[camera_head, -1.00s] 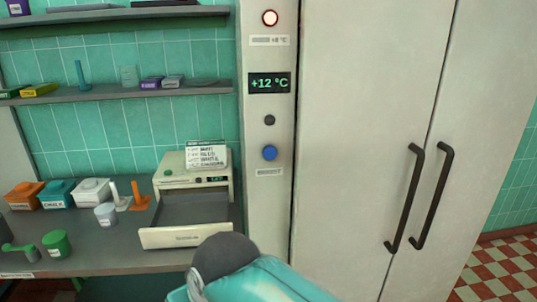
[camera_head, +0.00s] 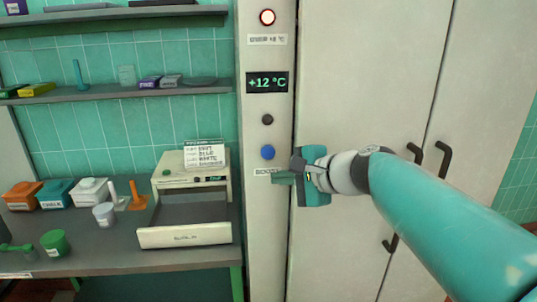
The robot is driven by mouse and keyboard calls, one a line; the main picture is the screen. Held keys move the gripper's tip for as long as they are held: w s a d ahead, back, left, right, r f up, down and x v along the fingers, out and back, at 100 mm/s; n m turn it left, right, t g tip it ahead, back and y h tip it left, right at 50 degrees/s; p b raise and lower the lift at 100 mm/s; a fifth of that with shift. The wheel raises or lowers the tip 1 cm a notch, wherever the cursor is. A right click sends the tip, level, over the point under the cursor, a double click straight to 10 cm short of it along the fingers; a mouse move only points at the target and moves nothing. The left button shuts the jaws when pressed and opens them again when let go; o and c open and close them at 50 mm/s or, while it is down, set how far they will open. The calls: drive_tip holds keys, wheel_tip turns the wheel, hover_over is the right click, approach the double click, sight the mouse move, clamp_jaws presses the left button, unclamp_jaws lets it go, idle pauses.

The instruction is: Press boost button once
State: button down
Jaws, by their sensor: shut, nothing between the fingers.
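The blue boost button (camera_head: 267,152) is on the pale vertical panel (camera_head: 257,225) left of the tall cabinet. A label (camera_head: 265,172) sits just below it, its right end close to my gripper. My gripper (camera_head: 276,178) is shut and empty, with its fingers pointing left, a little below and right of the button in the picture. Whether the fingertips touch the panel cannot be told. The button is fully visible.
The cabinet (camera_head: 345,70) has dark handles (camera_head: 443,160). A counter (camera_head: 115,262) with a cream machine (camera_head: 190,170) and tubs is at left.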

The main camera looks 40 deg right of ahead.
sight(274, 157)
drive_tip(key=shift+w+d, duration=0.8)
drive_tip(key=shift+w, duration=0.4)
drive_tip(key=shift+w+d, duration=0.85)
drive_tip(key=shift+w, duration=0.4)
drive_tip(key=shift+w+d, duration=0.8)
drive_tip(key=shift+w, duration=0.4)
drive_tip(key=shift+w, duration=0.1)
drive_tip(key=shift+w+d, duration=0.2)
drive_tip(key=shift+w, duration=0.05)
